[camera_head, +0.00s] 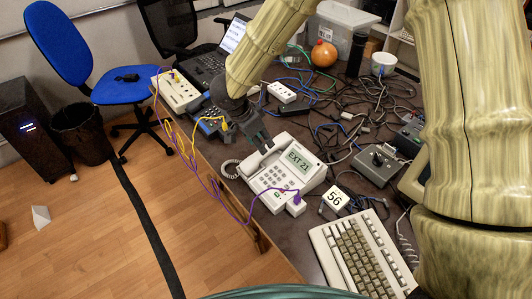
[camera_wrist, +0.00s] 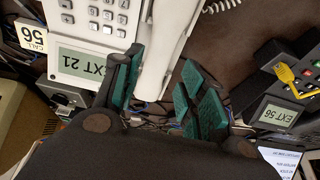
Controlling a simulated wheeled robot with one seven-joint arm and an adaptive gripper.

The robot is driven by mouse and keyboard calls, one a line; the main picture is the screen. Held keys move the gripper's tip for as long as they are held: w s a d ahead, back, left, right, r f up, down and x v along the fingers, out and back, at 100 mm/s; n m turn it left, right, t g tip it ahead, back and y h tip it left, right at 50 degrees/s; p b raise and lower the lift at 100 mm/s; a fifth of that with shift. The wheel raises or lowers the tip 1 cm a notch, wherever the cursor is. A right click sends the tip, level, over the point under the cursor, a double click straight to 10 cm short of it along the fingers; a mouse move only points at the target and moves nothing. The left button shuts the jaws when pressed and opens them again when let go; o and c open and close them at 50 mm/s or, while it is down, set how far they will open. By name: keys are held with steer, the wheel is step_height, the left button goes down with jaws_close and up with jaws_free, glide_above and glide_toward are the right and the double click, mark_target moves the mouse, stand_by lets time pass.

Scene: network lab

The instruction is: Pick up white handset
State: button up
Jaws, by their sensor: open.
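The white handset (camera_head: 251,164) lies along the upper-left side of a white desk phone (camera_head: 275,187) whose screen reads EXT 21. In the wrist view the handset (camera_wrist: 168,40) runs up and down, its near end between the green finger pads. My gripper (camera_head: 267,146) is open above the handset in the head view. In the wrist view my gripper (camera_wrist: 160,88) has one pad on each side of the handset, the left one very close to it. Contact cannot be told. The gripper partly hides the handset in the head view.
A dark phone (camera_head: 209,122) reading EXT 56 in the wrist view stands beside it. A purple cable (camera_head: 233,211) runs to the white phone. A keyboard (camera_head: 362,254), a small grey box (camera_head: 377,164) and many tangled cables crowd the table.

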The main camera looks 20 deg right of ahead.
steer(key=shift+x, duration=2.85)
steer(key=shift+s, duration=0.2)
